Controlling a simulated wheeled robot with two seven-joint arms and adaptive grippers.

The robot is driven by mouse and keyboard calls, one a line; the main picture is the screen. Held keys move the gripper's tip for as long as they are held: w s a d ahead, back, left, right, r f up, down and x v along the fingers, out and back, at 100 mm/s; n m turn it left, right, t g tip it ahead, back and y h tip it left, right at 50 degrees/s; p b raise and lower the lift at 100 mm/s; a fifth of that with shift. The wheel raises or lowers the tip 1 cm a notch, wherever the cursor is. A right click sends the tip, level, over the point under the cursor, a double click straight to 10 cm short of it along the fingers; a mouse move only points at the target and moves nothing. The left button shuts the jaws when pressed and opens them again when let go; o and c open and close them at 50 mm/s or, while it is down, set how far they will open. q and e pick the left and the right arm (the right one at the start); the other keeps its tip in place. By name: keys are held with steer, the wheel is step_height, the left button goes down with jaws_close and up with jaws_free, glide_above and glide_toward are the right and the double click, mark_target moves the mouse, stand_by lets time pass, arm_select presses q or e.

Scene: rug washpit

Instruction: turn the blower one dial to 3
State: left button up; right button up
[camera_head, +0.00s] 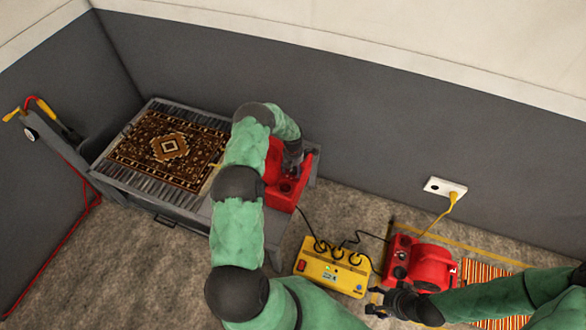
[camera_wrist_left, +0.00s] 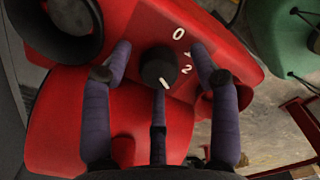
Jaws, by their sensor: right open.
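A red blower (camera_head: 283,192) sits on the right end of the grey bench, partly hidden behind my left arm. In the left wrist view its red panel carries a round black dial (camera_wrist_left: 158,64) with a white pointer line aimed down and slightly right, below the printed 2. A 0 and a 2 are readable; no 3 is visible. My left gripper (camera_head: 292,160) is at this blower. In the left wrist view its fingers (camera_wrist_left: 160,60) straddle the dial, apart, with gaps at the sides; contact cannot be told. My right gripper (camera_head: 380,301) is open and empty near the floor.
A second red blower (camera_head: 432,266) stands on the floor beside my right gripper. A yellow power box (camera_head: 333,270) with black cables lies left of it. A patterned rug (camera_head: 168,150) covers the bench. A wall socket (camera_head: 445,188) holds a yellow cable. Striped matting (camera_head: 482,275) lies at right.

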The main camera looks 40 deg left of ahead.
mark_target(293, 169)
arm_select(q)
steer(key=shift+r, duration=0.15)
step_height(293, 169, up, 12)
stand_by(0.5)
stand_by(0.4)
